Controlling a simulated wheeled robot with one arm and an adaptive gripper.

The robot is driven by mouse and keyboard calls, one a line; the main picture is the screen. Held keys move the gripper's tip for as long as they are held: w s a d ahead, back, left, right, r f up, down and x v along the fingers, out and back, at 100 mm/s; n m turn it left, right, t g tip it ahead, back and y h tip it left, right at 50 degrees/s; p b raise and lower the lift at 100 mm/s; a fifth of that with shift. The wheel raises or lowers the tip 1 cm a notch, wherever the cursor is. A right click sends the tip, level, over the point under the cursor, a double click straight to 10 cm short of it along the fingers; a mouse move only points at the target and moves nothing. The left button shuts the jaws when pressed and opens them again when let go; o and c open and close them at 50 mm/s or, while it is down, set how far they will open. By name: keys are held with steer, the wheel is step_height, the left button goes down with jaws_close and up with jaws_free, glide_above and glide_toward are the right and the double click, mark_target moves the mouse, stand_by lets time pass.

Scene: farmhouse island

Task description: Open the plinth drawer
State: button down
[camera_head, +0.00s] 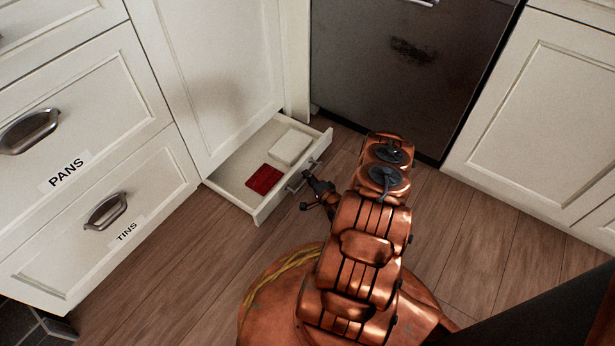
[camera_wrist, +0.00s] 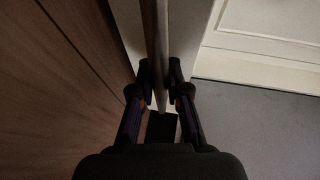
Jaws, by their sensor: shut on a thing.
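The plinth drawer (camera_head: 240,185) is a low white drawer at floor level under the cabinet corner, and it stands pulled out from the plinth. A red flat item (camera_head: 264,179) and a white block-like item (camera_head: 291,147) lie inside it. Its metal bar handle (camera_head: 294,186) is on the front panel. My gripper (camera_head: 308,188) is at the handle, shut on it. In the wrist view the handle bar (camera_wrist: 157,60) runs between the two fingers of my gripper (camera_wrist: 159,92), with the white drawer front beside it. Part of the handle is hidden by the gripper.
A white drawer labelled PANS (camera_head: 85,120) and one labelled TINS (camera_head: 105,215) are at left, both shut. A dark appliance front (camera_head: 405,60) is at the back, with a white cabinet (camera_head: 550,110) at right. Wooden floor (camera_head: 175,265) is clear in front of the drawers.

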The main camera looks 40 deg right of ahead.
steer(key=shift+s+d, duration=0.1)
steer(key=shift+s, duration=0.15)
steer(key=c, duration=1.4)
jaws_free()
steer(key=shift+v, duration=3.75)
